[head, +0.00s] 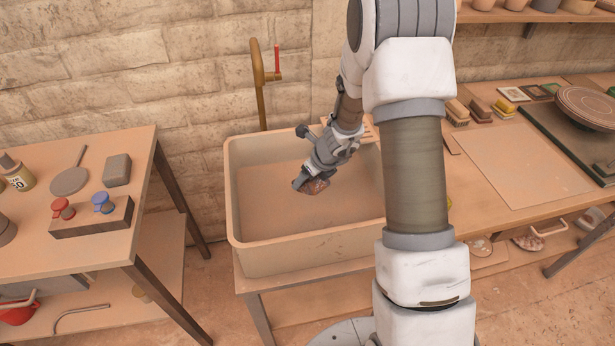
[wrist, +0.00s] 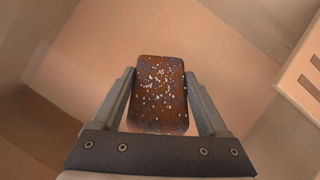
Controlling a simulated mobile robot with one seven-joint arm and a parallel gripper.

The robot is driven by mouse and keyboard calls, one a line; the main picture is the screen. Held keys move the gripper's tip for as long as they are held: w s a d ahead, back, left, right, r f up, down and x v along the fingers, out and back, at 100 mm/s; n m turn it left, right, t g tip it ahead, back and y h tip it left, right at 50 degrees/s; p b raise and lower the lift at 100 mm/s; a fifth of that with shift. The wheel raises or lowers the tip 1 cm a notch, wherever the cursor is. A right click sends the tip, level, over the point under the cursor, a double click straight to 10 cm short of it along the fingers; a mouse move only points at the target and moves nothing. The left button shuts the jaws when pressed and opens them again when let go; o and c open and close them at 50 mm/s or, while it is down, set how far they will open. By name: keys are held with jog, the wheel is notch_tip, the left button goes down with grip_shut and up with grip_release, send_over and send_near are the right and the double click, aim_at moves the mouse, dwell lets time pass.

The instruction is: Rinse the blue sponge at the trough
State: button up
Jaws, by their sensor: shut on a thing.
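My gripper (head: 318,178) is shut on a block-shaped sponge (wrist: 158,98). The sponge's visible face is mostly rusty brown, with dark bluish patches and white specks, and both fingers press its sides. In the head view, the sponge (head: 312,187) is inside the pale trough (head: 300,237), below rim level and towards the back. I cannot tell whether it touches the trough floor. A brass tap (head: 258,85) with a red lever (head: 277,60) rises behind the trough, up and left of the gripper. I see no running water.
A left table (head: 95,235) holds a bottle, a grey block and a stand with red and blue knobs. A right bench (head: 480,200) holds brushes, a pale board (head: 513,165) and a round wheel (head: 588,105). A slotted rack (wrist: 303,80) sits at the trough's right rim.

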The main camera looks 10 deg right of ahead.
jog(key=shift+f+b, duration=2.35)
jog(key=shift+f, duration=0.5)
notch_tip(320, 180, up, 19)
jog(key=p, duration=1.8)
jog(key=shift+r, duration=0.15)
dwell(1.4)
notch_tip(320, 180, up, 4)
jog(key=p, duration=0.4)
dwell(0.4)
